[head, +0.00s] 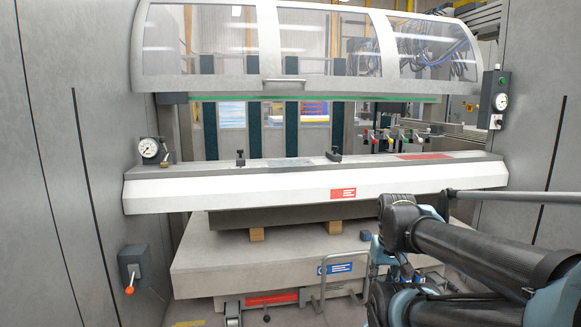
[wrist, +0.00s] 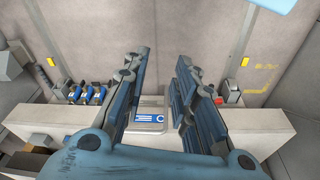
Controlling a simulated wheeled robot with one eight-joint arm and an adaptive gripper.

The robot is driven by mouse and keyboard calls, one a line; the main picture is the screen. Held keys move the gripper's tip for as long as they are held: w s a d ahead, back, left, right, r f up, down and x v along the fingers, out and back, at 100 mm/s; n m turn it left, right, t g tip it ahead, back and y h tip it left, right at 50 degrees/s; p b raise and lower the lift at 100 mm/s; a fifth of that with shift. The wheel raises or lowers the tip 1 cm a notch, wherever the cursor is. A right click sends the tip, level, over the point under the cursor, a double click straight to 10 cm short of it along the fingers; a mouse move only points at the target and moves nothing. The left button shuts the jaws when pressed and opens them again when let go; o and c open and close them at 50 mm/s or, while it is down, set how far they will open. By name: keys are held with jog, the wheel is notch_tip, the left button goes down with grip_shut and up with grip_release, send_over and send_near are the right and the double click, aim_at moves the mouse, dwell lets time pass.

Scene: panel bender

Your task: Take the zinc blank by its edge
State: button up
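A thin grey flat sheet (head: 288,162), which looks like the zinc blank, lies on the bender's table between two small black stops (head: 240,157) (head: 334,155) in the head view. A thicker dark grey slab or stack (head: 290,213) rests on wooden blocks on the cart below; I cannot tell its metal. My gripper (wrist: 160,60) is open in the wrist view, with its two fingers spread and nothing between the tips. I cannot make out the blank in the wrist view. In the head view my arm fills the lower right, and its fingers cannot be made out clearly.
The cart (head: 210,262) stands before the bender's white front beam (head: 250,190). A raised clear guard (head: 320,45) hangs above. A lever box (head: 133,268) is on the left wall.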

jog(key=w+a+r+m+t+y, duration=0.1)
jog(key=w+a+r+t+y, duration=0.1)
jog(key=w+a+r+y, duration=0.5)
jog(key=w+a+r+m+t+y, duration=0.2)
jog(key=w+a+r, duration=0.45)
jog(key=w, duration=0.75)
jog(key=m+t+y, duration=0.4)
jog(key=m+t, duration=0.2)
send_near(289, 166)
jog(key=x, duration=0.7)
jog(key=shift+w+d+f, duration=0.15)
jog(key=shift+w+d, duration=0.15)
jog(key=shift+d, duration=0.05)
grip_shut()
jog(key=shift+s, duration=0.1)
